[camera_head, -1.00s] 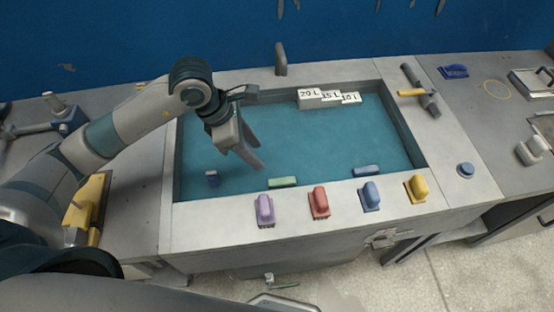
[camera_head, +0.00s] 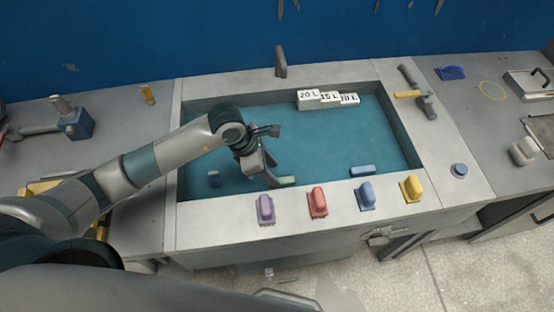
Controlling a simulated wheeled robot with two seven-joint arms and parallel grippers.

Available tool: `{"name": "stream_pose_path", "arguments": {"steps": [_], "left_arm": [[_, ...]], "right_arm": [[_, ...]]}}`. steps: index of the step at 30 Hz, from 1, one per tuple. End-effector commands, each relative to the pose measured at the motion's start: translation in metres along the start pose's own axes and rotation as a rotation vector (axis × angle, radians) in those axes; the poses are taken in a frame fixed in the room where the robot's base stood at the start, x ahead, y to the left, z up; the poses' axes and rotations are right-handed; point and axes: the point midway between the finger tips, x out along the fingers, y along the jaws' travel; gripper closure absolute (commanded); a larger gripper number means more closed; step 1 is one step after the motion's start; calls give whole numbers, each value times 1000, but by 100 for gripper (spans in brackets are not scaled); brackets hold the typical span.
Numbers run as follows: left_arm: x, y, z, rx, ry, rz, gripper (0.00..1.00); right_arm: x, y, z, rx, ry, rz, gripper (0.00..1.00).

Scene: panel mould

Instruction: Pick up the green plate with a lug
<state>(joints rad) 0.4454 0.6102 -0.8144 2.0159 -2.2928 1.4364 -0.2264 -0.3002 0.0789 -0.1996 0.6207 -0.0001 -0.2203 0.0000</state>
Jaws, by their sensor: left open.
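The green plate (camera_head: 288,181) lies in the teal-floored mould basin (camera_head: 340,137), along its front wall. Its left end is partly hidden by my gripper, and I cannot make out its lug. My left gripper (camera_head: 272,174) is open and reaches down just to the left of the green plate, its fingers close to it or overlapping it in the view. I cannot tell whether they touch it. My right gripper is not in view.
Purple (camera_head: 265,209), red (camera_head: 317,202), blue (camera_head: 366,195) and yellow (camera_head: 411,188) handled blocks line the front rim. White numbered blocks (camera_head: 309,98) stand at the back. The basin's middle is clear.

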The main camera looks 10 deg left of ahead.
Motion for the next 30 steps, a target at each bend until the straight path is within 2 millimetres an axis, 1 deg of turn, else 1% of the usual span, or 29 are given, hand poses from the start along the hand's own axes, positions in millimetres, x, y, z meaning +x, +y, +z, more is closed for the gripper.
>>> {"name": "stream_pose_path", "arguments": {"steps": [5, 8, 14, 15, 19, 23, 30], "left_arm": [[2, -1, 0, -1, 0, -2, 58], [7, -3, 1, -3, 1, -3, 58], [30, -8, 2, -3, 2, -5, 58], [35, -7, 2, -2, 0, -4, 58], [48, -6, 1, -2, 1, -2, 58], [52, -6, 1, 0, -1, -1, 58], [52, -6, 1, 0, 0, 0, 58]], "right_arm": [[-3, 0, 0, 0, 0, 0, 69], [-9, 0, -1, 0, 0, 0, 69], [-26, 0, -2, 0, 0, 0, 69], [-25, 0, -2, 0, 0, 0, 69], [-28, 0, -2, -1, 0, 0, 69], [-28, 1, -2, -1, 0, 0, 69], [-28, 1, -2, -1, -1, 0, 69]]}}
